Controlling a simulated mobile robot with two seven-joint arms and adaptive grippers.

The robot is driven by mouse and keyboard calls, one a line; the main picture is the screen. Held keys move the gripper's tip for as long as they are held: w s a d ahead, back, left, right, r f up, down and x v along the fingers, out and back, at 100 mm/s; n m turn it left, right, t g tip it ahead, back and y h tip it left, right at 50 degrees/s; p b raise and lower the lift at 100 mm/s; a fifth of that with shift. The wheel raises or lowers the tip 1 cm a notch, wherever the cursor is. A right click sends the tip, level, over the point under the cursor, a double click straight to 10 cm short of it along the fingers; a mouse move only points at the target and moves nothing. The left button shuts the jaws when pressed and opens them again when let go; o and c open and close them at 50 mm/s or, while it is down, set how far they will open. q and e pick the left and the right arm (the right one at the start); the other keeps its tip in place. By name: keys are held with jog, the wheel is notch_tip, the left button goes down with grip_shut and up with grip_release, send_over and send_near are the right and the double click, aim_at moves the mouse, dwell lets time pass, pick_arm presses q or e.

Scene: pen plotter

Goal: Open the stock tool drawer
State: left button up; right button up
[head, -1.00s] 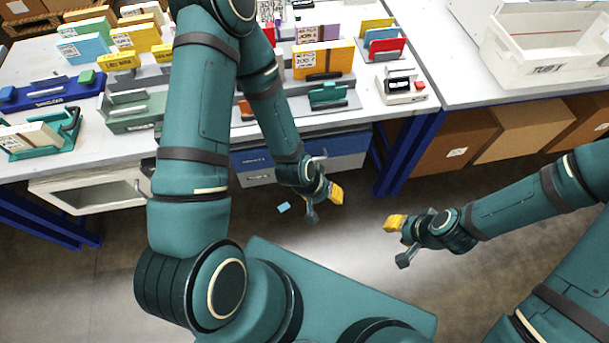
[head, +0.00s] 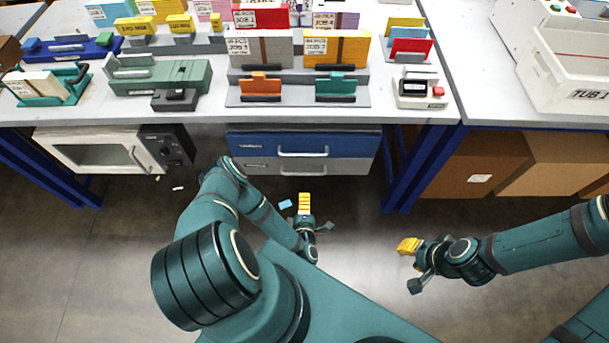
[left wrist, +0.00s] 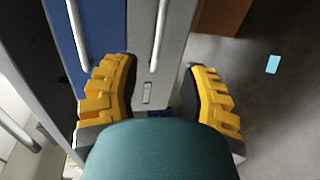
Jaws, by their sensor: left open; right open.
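A drawer unit under the table has a blue upper drawer (head: 350,146) and a grey lower drawer (head: 345,167), each with a pale bar handle. Both look shut; their labels are too small to read. My left gripper (head: 308,215) is open and empty, in front of and below the drawers. In the left wrist view its yellow fingers (left wrist: 160,95) stand either side of the grey drawer's front, with that drawer's handle (left wrist: 160,35) ahead between them, apart from them. The blue drawer's handle (left wrist: 77,35) is to the left. My right gripper (head: 412,264) is open and empty over the floor.
A white microwave-like box (head: 100,151) stands left of the drawers under the table (head: 150,116). A blue table leg (head: 410,170) and cardboard boxes (head: 475,165) are to the right. A small light-blue piece (head: 286,204) lies on the floor.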

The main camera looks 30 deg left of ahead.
aim_at(304, 173)
pick_arm(q)
jog(key=b+x, duration=0.3)
jog(key=x, duration=1)
jog(key=shift+w+a, duration=0.1)
jog(key=shift+w, duration=0.2)
grip_shut()
